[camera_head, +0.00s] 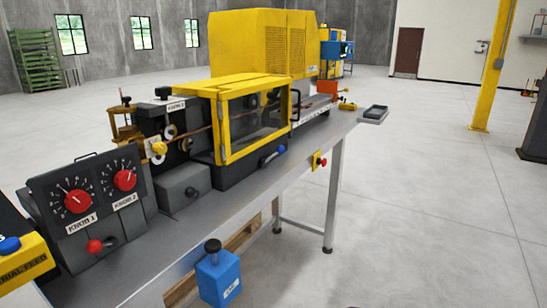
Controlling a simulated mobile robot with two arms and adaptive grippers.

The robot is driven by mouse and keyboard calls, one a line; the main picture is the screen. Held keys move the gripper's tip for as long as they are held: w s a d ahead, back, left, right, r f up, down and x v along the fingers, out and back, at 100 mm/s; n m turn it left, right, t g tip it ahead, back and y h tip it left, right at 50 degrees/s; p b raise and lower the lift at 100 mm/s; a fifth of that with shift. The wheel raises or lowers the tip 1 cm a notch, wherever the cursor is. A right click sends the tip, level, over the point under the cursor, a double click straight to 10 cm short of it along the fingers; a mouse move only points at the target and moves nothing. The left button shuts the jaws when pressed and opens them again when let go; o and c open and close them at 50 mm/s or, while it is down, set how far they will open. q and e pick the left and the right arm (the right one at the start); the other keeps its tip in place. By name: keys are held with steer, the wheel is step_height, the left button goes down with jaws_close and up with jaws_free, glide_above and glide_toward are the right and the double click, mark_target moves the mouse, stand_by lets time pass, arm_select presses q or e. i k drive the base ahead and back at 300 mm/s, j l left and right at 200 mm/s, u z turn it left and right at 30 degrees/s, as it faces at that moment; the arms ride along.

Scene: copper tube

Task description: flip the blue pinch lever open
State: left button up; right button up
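A small blue lever handle (272,156) sticks out from the front of the dark base under the yellow-framed guard (250,120). It looks roughly level, tilted slightly up to the right. It is small in the head view, and I cannot tell for sure whether it is open or closed. Neither of my grippers shows in this view, and nothing touches the lever.
The machine stands on a long grey bench (190,235). A control panel (90,205) with red knobs is at the left. A blue box (218,280) with a black knob is at the bench's front. A black tray (375,113) lies at the far end.

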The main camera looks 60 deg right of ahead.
mark_target(280, 149)
steer(key=z, duration=1.8)
